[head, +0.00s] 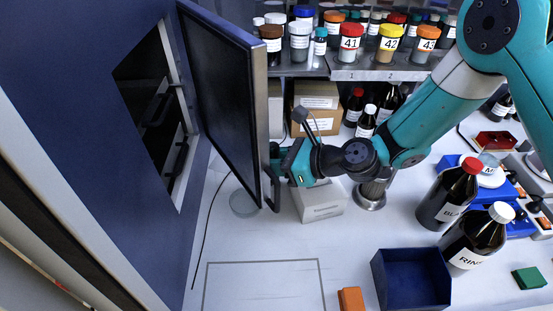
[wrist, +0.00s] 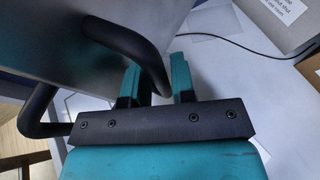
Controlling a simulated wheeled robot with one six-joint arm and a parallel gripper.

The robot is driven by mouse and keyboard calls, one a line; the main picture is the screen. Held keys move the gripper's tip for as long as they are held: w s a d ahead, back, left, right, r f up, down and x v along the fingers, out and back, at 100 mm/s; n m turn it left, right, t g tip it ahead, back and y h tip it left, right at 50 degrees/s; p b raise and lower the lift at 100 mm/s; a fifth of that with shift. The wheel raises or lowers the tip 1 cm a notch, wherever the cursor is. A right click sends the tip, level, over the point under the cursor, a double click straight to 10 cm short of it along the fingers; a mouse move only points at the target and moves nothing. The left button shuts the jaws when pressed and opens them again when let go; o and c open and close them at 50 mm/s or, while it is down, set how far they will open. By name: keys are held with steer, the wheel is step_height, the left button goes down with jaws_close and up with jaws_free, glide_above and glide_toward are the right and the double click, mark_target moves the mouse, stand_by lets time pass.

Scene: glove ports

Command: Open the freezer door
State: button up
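The freezer (head: 75,110) is the blue cabinet on the left in the head view. Its door (head: 225,95) stands swung wide open, showing the dark opening with inner racks (head: 165,110). A dark bar handle (head: 275,192) is on the door's free edge. My gripper (head: 277,160) is at this handle. In the wrist view the curved handle (wrist: 125,40) passes between the two teal fingers of my gripper (wrist: 158,82), which look closed around it. The door face (wrist: 75,45) fills the upper left there. The exact finger contact is partly hidden.
A white box (head: 318,203) and a round glass dish (head: 243,204) are on the bench near the handle. A shelf with numbered jars (head: 380,73) stands behind. Brown bottles (head: 450,195) and a blue bin (head: 412,280) are at right. The outlined bench area (head: 265,285) is clear.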

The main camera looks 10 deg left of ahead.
jaws_close()
steer(key=w+d, duration=0.2)
steer(key=w, duration=0.1)
steer(key=shift+w, duration=0.15)
steer(key=shift+o, duration=0.2)
jaws_free()
steer(key=shift+d, duration=0.1)
steer(key=b+v, duration=0.5)
steer(key=v, duration=1.2)
steer(key=shift+b, duration=0.3)
